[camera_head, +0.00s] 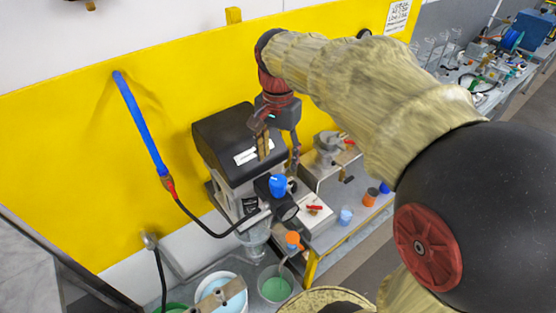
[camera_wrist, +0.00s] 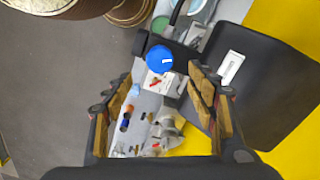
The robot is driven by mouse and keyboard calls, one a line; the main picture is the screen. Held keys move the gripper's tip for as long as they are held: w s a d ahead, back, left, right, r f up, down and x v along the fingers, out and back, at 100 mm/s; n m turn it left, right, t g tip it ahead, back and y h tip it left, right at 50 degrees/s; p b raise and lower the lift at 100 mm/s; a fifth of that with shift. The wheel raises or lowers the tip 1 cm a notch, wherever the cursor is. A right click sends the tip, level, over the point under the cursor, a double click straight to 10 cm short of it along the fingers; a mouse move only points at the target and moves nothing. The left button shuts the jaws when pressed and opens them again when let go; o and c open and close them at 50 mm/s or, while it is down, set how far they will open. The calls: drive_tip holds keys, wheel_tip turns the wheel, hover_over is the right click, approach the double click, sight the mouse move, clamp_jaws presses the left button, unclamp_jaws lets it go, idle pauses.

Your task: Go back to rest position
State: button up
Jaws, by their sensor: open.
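My gripper (camera_head: 264,140) hangs in front of the black-topped machine (camera_head: 226,140) by the yellow wall, with its fingers pointing down. In the wrist view my gripper (camera_wrist: 160,84) has its two tan-padded fingers well apart, with nothing held between them. A round blue knob (camera_wrist: 160,59) shows between and beyond the fingertips; in the head view the blue knob (camera_head: 278,185) is on the front of the machine, below the gripper. My arm reaches in from the right, bent at the elbow.
A white bucket (camera_head: 240,280) with light blue liquid and a clear container of green liquid (camera_head: 275,289) stand below the machine. A blue-handled hose (camera_head: 140,122) hangs on the wall. A grey device (camera_head: 330,150) and small orange and blue cups (camera_head: 370,197) sit right of the machine.

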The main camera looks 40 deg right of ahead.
idle(0.4)
drive_tip(key=s+a+f+n+t+b, duration=0.2)
drive_tip(key=s+a+f+n+b, duration=0.2)
drive_tip(key=f+b, duration=0.4)
drive_tip(key=s+a+f+n+t+b, duration=0.1)
drive_tip(key=s+a+f+n+b, duration=0.3)
drive_tip(key=f+b, duration=0.4)
drive_tip(key=s+a+f+n+t+b, duration=0.2)
drive_tip(key=s+a+f+n+b, duration=0.1)
drive_tip(key=f+b, duration=0.6)
drive_tip(key=shift+s+a+n+t, duration=0.3)
drive_tip(key=shift+s+a+n, duration=0.15)
drive_tip(key=shift+n, duration=0.65)
